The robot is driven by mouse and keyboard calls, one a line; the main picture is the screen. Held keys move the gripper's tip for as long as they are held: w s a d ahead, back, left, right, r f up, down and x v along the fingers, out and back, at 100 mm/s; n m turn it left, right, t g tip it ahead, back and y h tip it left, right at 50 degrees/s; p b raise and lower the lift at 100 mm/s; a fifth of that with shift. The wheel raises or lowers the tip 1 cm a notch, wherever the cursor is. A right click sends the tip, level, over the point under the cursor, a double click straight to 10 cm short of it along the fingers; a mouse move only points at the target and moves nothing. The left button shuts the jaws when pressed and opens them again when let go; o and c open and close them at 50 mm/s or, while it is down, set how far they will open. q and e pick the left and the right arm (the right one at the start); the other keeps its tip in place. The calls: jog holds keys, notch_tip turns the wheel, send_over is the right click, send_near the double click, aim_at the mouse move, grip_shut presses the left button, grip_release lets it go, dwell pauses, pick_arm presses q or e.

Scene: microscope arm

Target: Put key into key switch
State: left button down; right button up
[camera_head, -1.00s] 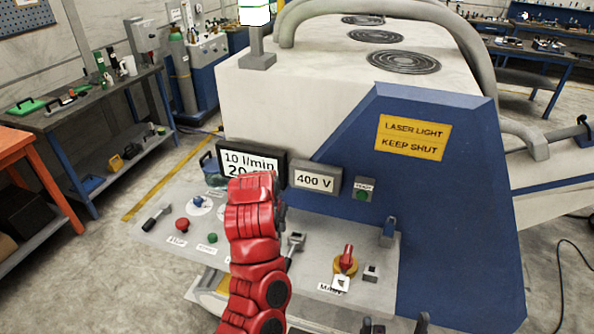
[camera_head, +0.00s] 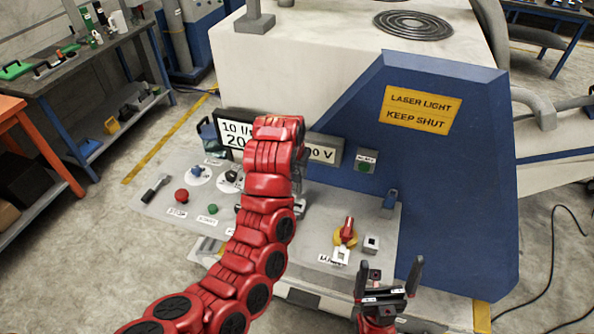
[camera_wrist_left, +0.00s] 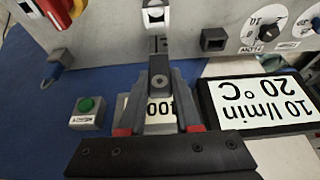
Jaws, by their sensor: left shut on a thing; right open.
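My left arm crosses the head view from the bottom, and its gripper (camera_head: 299,172) is mostly hidden behind the red wrist. In the left wrist view the left gripper (camera_wrist_left: 159,118) is shut on a dark grey piece, apparently the key (camera_wrist_left: 159,78), held above the panel. A light metal fitting (camera_wrist_left: 155,15) lies just beyond the key's tip; it also shows beside the arm in the head view (camera_head: 299,207). I cannot tell whether it is the key switch, or whether the key touches it. My right gripper (camera_head: 387,290) is open and empty at the panel's front right.
The sloping grey panel (camera_head: 320,211) carries a red-and-yellow rotary switch (camera_head: 346,235), a red button (camera_head: 181,196) and small square fittings (camera_head: 371,243).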

aim_at(297, 183)
pick_arm(q)
jog(key=shift+s+f+b, duration=0.1)
jog(key=shift+f+b, duration=0.35)
jog(key=shift+f, duration=0.45)
jog(key=shift+f+b, duration=0.75)
jog(key=shift+f, duration=1.05)
jog(key=shift+b, duration=1)
jog(key=shift+f+b, duration=1.1)
jog(key=shift+f, duration=1.2)
jog(key=c, duration=0.5)
grip_release()
jog(key=shift+r, duration=0.1)
